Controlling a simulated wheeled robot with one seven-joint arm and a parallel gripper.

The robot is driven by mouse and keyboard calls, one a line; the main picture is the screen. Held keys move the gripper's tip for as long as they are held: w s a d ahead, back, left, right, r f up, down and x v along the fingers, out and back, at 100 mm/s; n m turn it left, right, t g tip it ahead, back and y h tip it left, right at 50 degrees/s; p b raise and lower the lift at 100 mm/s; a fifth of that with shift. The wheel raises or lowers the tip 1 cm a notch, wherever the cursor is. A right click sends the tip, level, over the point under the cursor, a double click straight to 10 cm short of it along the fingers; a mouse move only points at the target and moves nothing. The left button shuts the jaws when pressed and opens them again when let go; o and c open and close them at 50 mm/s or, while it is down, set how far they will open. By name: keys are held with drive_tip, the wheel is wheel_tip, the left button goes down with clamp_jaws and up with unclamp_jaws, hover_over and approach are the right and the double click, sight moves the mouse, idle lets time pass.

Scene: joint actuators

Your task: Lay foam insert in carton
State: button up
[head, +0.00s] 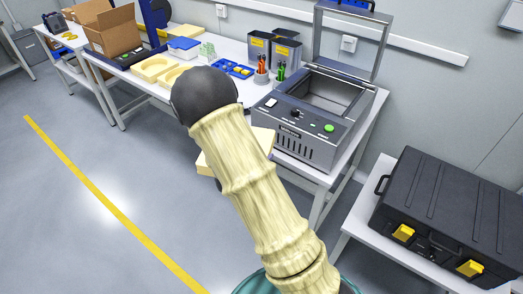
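The open brown carton (112,35) stands at the far left end of the long table with its flaps up. A cream foam insert (263,139) shows on both sides of my arm, in front of the table's edge and clear of the tabletop. It appears held up by my gripper, whose fingers are hidden behind my arm. More cream foam inserts with cut-out recesses (152,68) lie on the table to the right of the carton. The carton's inside is mostly out of sight.
A blue-lidded box (184,46), a blue tray (233,68), dark bins (284,52) and tool cups stand along the table. A grey sealing machine (308,112) with its lid up is at right. A black case (450,215) is at lower right. Floor at left is clear.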

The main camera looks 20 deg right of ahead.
drive_tip(key=s+a+f+n+t+y, duration=0.1)
drive_tip(key=s+a+f+n+y, duration=0.2)
drive_tip(key=f, duration=0.8)
drive_tip(key=s+a+f+n+t+y+p, duration=0.1)
drive_tip(key=s+a+f+n+t+y, duration=0.1)
drive_tip(key=f, duration=0.9)
drive_tip(key=s+a+n+y, duration=0.1)
drive_tip(key=s+n+y, duration=0.1)
drive_tip(key=n+y, duration=0.1)
drive_tip(key=shift+s+a+n+y, duration=0.25)
drive_tip(key=shift+a+n+y, duration=0.05)
drive_tip(key=shift+y, duration=0.1)
